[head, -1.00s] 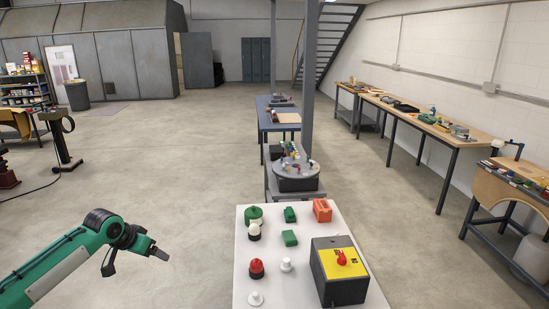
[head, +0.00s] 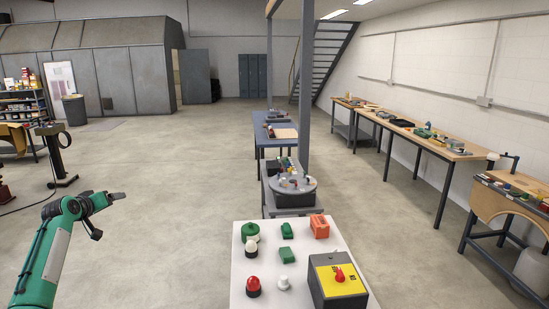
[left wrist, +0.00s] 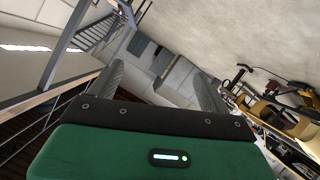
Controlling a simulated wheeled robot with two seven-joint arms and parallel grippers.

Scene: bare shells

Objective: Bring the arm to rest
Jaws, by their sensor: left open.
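My left arm is green and comes in from the lower left of the head view. Its gripper (head: 112,214) is raised over the open floor, to the left of the white table (head: 240,290) and apart from it. In the left wrist view the two dark fingers (left wrist: 160,88) stand wide apart with nothing between them. My right gripper is in neither view.
The white table holds a yellow-topped box (head: 338,280) with a red knob, a red-topped piece (head: 253,287), a white piece (head: 284,283), green blocks (head: 287,230) and an orange block (head: 319,226). A grey post (head: 306,100) stands behind.

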